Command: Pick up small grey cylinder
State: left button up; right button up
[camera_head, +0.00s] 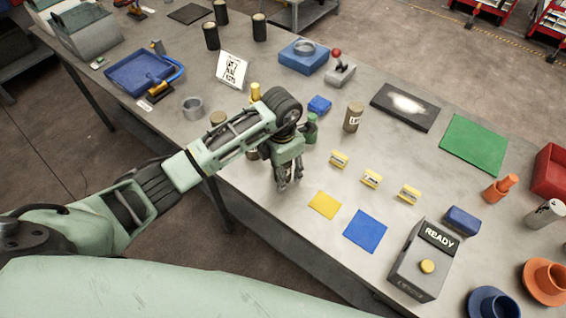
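A wider grey ring-like cylinder (193,108) stands nearer, right of that tray; I cannot tell for certain which of the two the task means. My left gripper (289,184) points down over the near middle of the table, well to the right of both. Its fingers look apart, with nothing seen between them. A green bottle (311,129) stands close behind it, partly hidden by the gripper. My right gripper is not in view.
A blue tray (124,77) with an orange-and-blue tool lies at left. Several small yellow boxes, a yellow square (324,204), a blue square (365,231) and a READY box (422,262) lie to the right. My arm hides part of the table's near edge.

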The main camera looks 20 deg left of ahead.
pick_arm(q)
jog(key=shift+f, duration=0.2)
jog(key=shift+r, duration=0.1)
grip_shut()
